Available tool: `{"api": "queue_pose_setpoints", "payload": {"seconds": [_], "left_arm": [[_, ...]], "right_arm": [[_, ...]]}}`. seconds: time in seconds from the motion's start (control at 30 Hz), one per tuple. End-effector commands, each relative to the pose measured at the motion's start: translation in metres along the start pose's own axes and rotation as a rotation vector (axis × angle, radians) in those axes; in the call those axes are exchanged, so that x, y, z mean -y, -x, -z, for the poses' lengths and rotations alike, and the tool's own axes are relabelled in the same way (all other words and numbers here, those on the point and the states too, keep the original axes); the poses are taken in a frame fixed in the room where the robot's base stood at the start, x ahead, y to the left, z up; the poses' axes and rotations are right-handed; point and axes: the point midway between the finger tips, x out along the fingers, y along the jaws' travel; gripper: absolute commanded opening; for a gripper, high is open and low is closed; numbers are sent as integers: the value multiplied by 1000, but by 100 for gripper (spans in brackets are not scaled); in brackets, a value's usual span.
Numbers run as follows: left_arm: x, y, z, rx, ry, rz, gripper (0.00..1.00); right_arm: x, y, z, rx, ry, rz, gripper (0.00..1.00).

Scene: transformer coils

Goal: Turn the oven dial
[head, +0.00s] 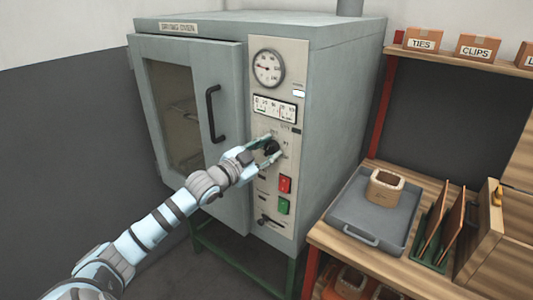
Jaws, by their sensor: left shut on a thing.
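The grey drying oven (330,100) stands at the centre of the head view with its door (190,90) at the left of its control panel (292,55). The black oven dial (272,147) is in the middle of that panel, below a round gauge (268,68) and a small display. My left gripper (268,149) reaches in from the lower left and is shut on the dial, with its fingers on either side of it. The dial's marks are partly covered and too small to read. My right gripper is not in view.
A red button (285,184) and a green button (283,205) sit just below the dial, with a small lever lower down. The door handle (213,113) is left of the panel. A wooden bench at the right holds a grey tray (352,208) with a beige coil form (385,188).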

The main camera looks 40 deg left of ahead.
Motion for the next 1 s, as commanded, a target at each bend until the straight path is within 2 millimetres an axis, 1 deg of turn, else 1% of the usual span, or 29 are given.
{"api": "queue_pose_setpoints", "payload": {"seconds": [0.03,0.2,0.6,0.8,1.0], "left_arm": [[-1,0,-2,3,-42,-1,6],[-1,0,-1,13,-202,-3,6],[-2,0,0,36,-529,-8,6],[-2,0,0,41,-625,-9,6],[-2,0,0,44,-672,-9,6]], "right_arm": [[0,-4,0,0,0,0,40],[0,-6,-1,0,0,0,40],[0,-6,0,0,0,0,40],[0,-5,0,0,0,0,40],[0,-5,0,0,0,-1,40]]}}
